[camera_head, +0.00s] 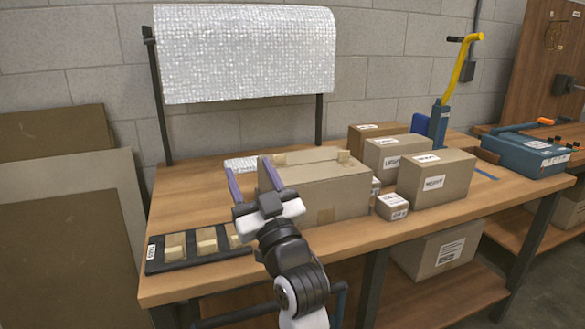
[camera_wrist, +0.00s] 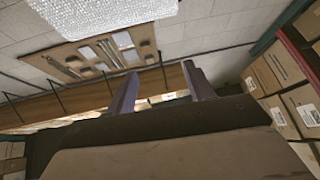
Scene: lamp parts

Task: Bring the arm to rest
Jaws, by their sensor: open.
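My gripper (camera_head: 248,166) is open with its two purple-grey fingers apart and nothing between them. In the head view it is raised over the front of the workbench, left of centre, and its right finger overlaps the left end of a large cardboard box in the picture. I cannot tell whether they touch. The fingers also show in the wrist view (camera_wrist: 160,82), pointing up and away, with the gap between them empty.
The wooden bench (camera_head: 365,235) holds the large cardboard box (camera_head: 325,190), a black tray (camera_head: 158,262) with tan blocks, and several labelled boxes (camera_head: 437,180) at right. A bubble-wrap roll (camera_head: 245,55) hangs behind. A yellow-handled tool (camera_head: 460,65) stands at the back right.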

